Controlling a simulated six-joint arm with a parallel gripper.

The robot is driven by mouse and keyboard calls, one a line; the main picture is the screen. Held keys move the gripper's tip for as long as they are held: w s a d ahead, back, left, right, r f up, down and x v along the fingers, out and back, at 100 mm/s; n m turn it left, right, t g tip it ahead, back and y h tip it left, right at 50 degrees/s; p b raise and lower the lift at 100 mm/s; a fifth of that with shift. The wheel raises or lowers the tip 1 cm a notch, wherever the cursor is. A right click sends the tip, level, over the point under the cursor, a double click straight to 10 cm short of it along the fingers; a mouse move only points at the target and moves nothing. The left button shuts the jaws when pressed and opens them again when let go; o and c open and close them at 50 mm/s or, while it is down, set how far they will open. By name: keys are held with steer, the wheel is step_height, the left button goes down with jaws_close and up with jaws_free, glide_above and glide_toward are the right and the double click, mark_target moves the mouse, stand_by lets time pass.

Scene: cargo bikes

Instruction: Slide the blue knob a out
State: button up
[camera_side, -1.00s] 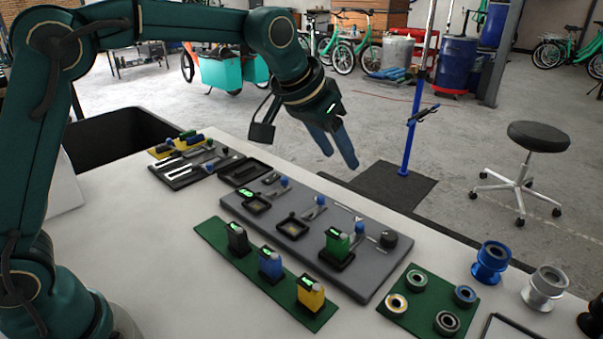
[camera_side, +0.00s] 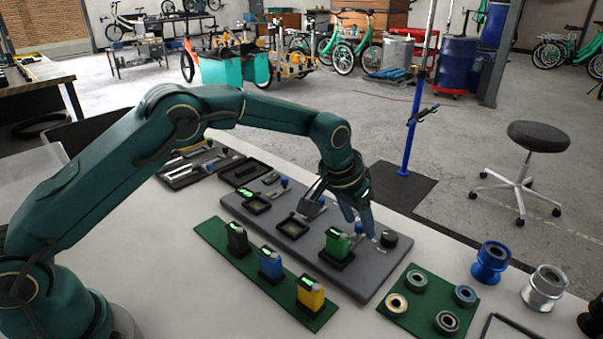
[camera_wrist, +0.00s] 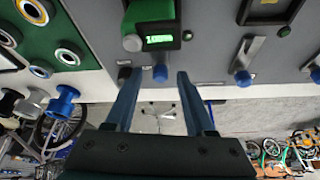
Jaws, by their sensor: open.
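Three blue knobs sit on metal slides along the grey panel (camera_side: 321,263). In the wrist view, one blue knob (camera_wrist: 160,73) lies between the fingertips of my gripper (camera_wrist: 156,75), with a gap on each side. A second blue knob (camera_wrist: 243,78) and a third (camera_wrist: 316,75) are further right there. I cannot read which one is knob a. My gripper (camera_side: 366,232) points down at the panel's right end in the side view, open and empty, beside a green module. The fingers mostly hide the nearest knob there; the far knob (camera_side: 284,182) shows.
The green module (camera_side: 337,243) stands in a dark frame close to my fingers. A black round knob (camera_side: 389,239) is just right of them. Black, blue and yellow modules stand on a green strip (camera_side: 236,262) in front. A green mat (camera_side: 411,312) with several rings lies right.

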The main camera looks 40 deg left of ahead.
jaws_close()
stand_by(1.4)
